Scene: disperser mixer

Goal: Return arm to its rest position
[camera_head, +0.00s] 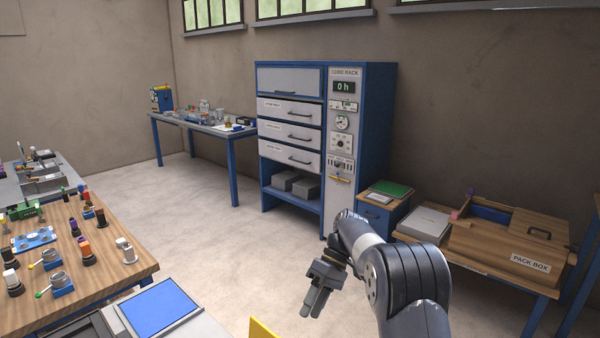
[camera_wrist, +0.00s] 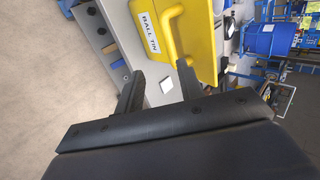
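My arm (camera_head: 405,280) reaches into the lower right of the head view, bent at its joints. My gripper (camera_head: 314,303) hangs from it with its fingers pointing down, over the bare floor in front of the curing rack. In the wrist view my gripper (camera_wrist: 158,82) has its two dark fingers apart, with a gap between them and nothing held. Beyond the fingertips a yellow case labelled "BALL TIN" (camera_wrist: 195,40) with a handle shows; I cannot tell how far off it is.
A blue-and-grey curing rack (camera_head: 378,110) stands behind my arm. A wooden pack box (camera_head: 490,243) sits on a low table at right. A wooden workbench (camera_head: 120,263) with several small parts is at left. Open floor (camera_head: 215,235) lies between.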

